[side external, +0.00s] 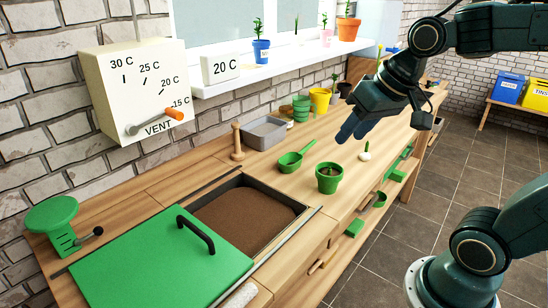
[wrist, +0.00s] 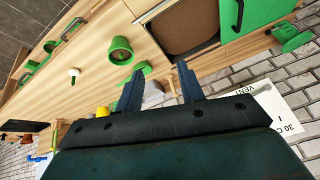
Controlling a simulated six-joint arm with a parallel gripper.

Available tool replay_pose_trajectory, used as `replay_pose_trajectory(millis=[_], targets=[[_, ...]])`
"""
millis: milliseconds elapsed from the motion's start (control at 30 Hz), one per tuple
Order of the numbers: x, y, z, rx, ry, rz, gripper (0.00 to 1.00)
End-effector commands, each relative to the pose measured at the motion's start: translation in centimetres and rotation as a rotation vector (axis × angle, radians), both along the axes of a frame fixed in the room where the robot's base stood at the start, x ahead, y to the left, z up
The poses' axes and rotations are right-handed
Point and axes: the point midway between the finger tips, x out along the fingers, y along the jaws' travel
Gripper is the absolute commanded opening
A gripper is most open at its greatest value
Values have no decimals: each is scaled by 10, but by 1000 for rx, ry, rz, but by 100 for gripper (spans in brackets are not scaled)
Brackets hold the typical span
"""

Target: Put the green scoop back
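The green scoop (side external: 291,160) lies on the wooden bench between the soil bin and the green pot, its handle pointing to the back right. In the wrist view the scoop (wrist: 146,70) shows only partly, behind the left finger. My gripper (side external: 352,131) hangs above the bench, to the right of the scoop and apart from it. In the wrist view my gripper (wrist: 160,86) has its two blue fingers well apart, with nothing held between them.
A green pot (side external: 328,184) stands right of the scoop. The soil bin (side external: 245,214) is partly covered by a green lid (side external: 150,265). A grey tray (side external: 265,133), a wooden peg (side external: 237,143) and several pots line the back. Green items hang along the bench front.

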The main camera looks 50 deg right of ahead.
Motion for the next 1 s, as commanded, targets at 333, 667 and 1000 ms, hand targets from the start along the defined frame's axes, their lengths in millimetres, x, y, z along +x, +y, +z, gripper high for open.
replay_pose_trajectory(millis=[333,667,1000], targets=[[-70,23,-14,-115,-7,227,38],[-82,25,-19,-136,-6,269,38],[-82,25,-18,-135,-6,267,38]])
